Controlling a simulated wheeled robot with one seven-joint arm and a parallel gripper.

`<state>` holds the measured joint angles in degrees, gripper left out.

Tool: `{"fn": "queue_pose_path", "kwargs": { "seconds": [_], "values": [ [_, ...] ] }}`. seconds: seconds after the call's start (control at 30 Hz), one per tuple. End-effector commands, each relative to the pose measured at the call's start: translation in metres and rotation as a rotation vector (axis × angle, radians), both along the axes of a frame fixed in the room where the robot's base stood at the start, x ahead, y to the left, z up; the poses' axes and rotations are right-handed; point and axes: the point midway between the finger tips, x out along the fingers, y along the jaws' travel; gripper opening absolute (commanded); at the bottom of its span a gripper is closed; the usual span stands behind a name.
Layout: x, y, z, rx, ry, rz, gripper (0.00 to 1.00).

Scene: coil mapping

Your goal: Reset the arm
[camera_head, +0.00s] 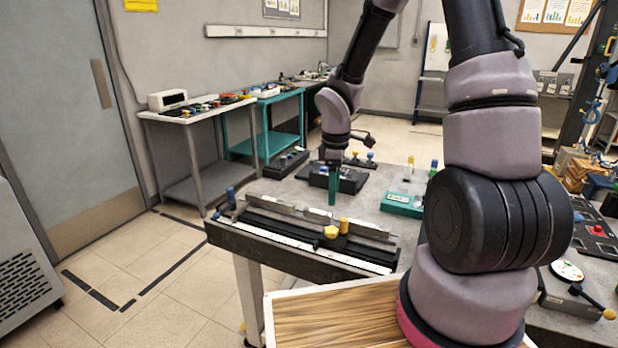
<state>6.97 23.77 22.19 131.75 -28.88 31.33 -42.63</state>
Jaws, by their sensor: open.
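My arm rises from its base at the right, goes out of the top of the view and comes back down over the bench. My gripper (333,182) is at its lower end, pointing down above the bench (285,196), behind the long rail fixture. It is small and seen side-on, and its jaws are open. A narrow green upright part shows at its tip. I cannot make out anything held between the fingers. The rail fixture (315,228), with blue and yellow knobs, lies along the bench's near left edge.
A black block (352,180) stands close behind my gripper. A green-and-white box (403,203) lies to its right. A dial plate (567,271) and red-knobbed panel (598,230) are at the right. A grey side table (180,119) and teal table (268,99) stand behind.

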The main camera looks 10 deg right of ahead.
Motion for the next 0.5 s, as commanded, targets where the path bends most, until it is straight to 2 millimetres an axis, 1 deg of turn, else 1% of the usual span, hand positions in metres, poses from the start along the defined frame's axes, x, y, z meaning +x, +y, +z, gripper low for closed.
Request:
{"fn": "queue_pose_path", "kwargs": {
  "seconds": [0.07,0.17,0.2,0.23,0.3,0.37,0.4,0.47,0.5],
  "values": [
    [0.001,-0.006,0.02,-0.011,-0.033,-0.066,0.75],
    [-0.002,-0.018,0.056,-0.02,-0.088,-0.208,0.75],
    [-0.004,-0.023,0.073,-0.019,-0.113,-0.277,0.75],
    [-0.006,-0.026,0.085,-0.017,-0.133,-0.328,0.75],
    [-0.014,-0.033,0.113,-0.003,-0.175,-0.451,0.75],
    [-0.021,-0.038,0.135,0.018,-0.209,-0.555,0.75],
    [-0.027,-0.041,0.15,0.036,-0.234,-0.623,0.75],
    [-0.037,-0.045,0.171,0.069,-0.264,-0.724,0.75],
    [-0.044,-0.047,0.185,0.097,-0.285,-0.792,0.75]
  ]
}}
